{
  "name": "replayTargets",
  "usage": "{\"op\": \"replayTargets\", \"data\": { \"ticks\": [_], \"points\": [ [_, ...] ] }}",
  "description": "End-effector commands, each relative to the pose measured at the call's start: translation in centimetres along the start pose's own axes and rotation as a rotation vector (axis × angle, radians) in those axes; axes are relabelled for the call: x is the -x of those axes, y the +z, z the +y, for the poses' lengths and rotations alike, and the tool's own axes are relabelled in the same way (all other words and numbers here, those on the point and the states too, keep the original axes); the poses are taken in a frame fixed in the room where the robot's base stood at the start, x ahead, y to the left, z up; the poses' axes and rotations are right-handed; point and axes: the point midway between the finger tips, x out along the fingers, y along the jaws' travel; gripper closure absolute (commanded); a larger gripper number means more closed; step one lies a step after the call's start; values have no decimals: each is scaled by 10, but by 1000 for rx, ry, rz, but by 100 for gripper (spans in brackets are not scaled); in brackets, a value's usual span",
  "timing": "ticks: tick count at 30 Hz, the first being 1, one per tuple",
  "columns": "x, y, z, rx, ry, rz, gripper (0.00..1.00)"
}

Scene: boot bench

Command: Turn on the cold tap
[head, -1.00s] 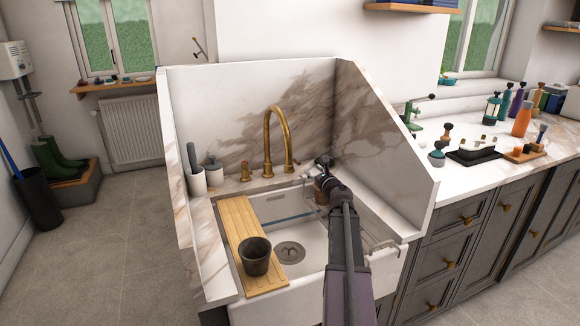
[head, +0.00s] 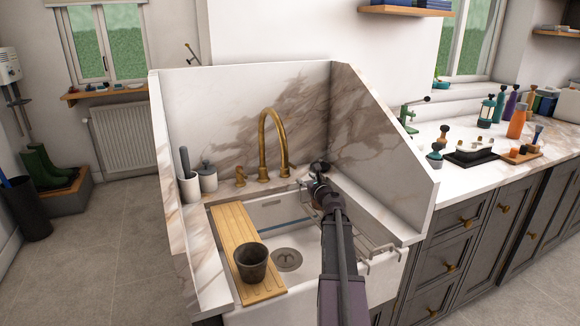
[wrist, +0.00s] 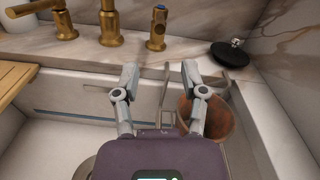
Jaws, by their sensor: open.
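A tall brass tap spout (head: 270,120) arches above the back ledge of the white sink (head: 300,262). In the wrist view a brass fitting (wrist: 65,20) is at the far left, a collared brass base (wrist: 109,25) is beside it, and a brass post (wrist: 157,28) stands to their right. My gripper (wrist: 160,71) is open and empty over the sink's right part. Its fingers point towards the ledge, short of the brass post, touching none of the fittings. In the head view my arm partly hides the gripper.
A brown bowl (wrist: 205,118) sits close to my right finger, by a wire rack (head: 375,245). A black knobbed disc (wrist: 229,53) lies on the ledge at right. A dark cup (head: 251,263) stands on a wooden board (head: 232,222). Marble walls bound the back and right.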

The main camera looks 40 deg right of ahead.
Motion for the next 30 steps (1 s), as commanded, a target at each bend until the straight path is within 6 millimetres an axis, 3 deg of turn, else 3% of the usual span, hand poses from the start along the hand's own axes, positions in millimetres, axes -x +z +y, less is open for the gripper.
{"op": "replayTargets", "data": {
  "ticks": [21,30],
  "points": [
    [-101,0,1,0,3,0,45],
    [-128,0,1,0,3,0,45]
  ]
}}
